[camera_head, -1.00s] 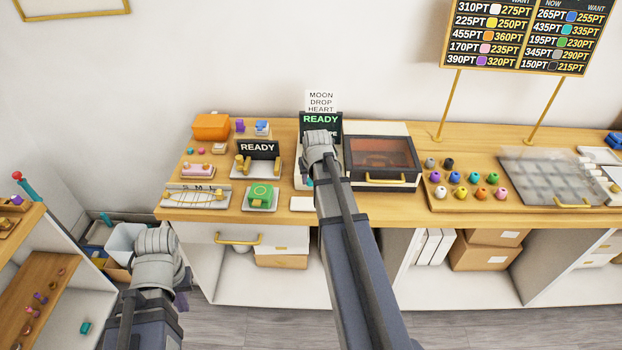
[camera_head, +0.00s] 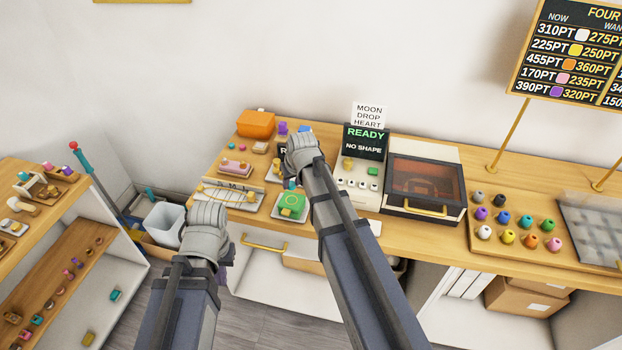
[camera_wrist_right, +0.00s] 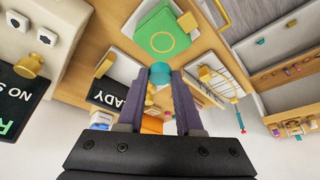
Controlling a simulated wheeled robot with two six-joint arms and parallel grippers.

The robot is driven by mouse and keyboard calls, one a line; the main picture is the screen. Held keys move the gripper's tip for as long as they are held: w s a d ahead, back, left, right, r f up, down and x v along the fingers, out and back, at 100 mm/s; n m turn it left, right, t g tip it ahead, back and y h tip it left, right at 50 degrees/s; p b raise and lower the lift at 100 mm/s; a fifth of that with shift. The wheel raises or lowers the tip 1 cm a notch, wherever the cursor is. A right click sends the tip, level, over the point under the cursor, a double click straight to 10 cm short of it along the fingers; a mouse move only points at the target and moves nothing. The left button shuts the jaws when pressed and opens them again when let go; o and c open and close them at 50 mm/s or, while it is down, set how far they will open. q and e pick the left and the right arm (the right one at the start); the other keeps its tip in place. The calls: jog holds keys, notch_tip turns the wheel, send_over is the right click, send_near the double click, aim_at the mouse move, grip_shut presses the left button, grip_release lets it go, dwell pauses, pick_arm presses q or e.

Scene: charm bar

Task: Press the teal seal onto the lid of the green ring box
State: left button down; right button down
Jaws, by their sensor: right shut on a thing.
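The green ring box (camera_head: 291,206) sits on a white pad on the wooden counter, with a yellow ring outline on its lid. It also shows at the top of the right wrist view (camera_wrist_right: 166,30). My right gripper (camera_wrist_right: 161,78) is shut on the small teal seal (camera_wrist_right: 160,70), held between its fingertips. In the wrist picture the seal appears just below the box; I cannot tell the gap. In the head view the right wrist hides its fingers and the seal. My left gripper (camera_head: 207,225) hangs in front of the counter's left part, its fingertips hidden.
A READY sign (camera_wrist_right: 108,95) stands near the box. The READY / NO SHAPE machine (camera_head: 361,170) and a glass-lidded oven (camera_head: 425,185) stand to the right. A tray with an oval outline (camera_head: 228,194) lies left of the box. Shelves (camera_head: 60,240) stand at far left.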

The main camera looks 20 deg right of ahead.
aim_at(291, 199)
jog(key=shift+a, duration=0.15)
jog(key=shift+f, duration=0.2)
jog(key=shift+f+b, duration=2.4)
jog(key=shift+b, duration=0.2)
jog(key=shift+s+f+b, duration=0.1)
jog(key=shift+f+b, duration=0.35)
jog(key=shift+b, duration=0.05)
dwell(0.7)
jog(key=shift+c, duration=2.4)
grip_release()
jog(key=shift+o, duration=0.2)
jog(key=o, duration=0.4)
jog(key=shift+c, duration=0.2)
